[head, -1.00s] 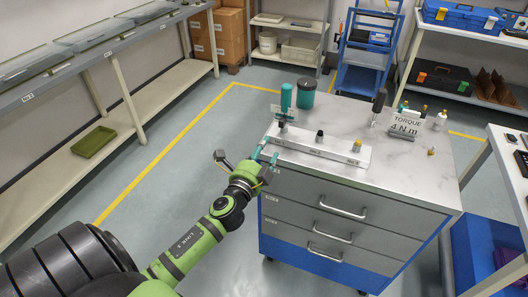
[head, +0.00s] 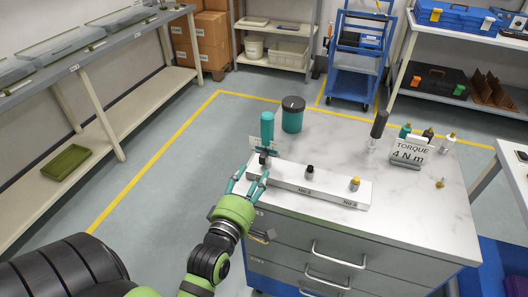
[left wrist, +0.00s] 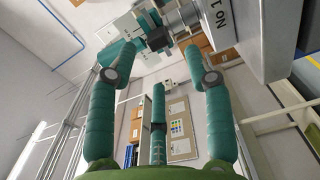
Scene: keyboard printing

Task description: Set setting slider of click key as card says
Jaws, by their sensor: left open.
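The click key (head: 267,128) has a teal handle and a pale scale plate. It stands upright at the left end of the white block (head: 330,190) on the cabinet top. The card (head: 410,152) at the right reads "TORQUE 4 N m". My left gripper (head: 253,173) is open and empty, at the block's left end, just below and in front of the key. In the left wrist view its teal fingers (left wrist: 130,62) are spread, with the key's plate and teal parts (left wrist: 150,30) beyond them. The slider's setting is too small to read. My right gripper is not in view.
A black fitting (head: 310,171) and a yellow-topped one (head: 355,183) stand on the block. A dark-lidded teal jar (head: 293,114) is behind the key. A black-handled tool (head: 377,128) and small bottles (head: 428,136) stand behind the card. The cabinet top's right front is mostly clear.

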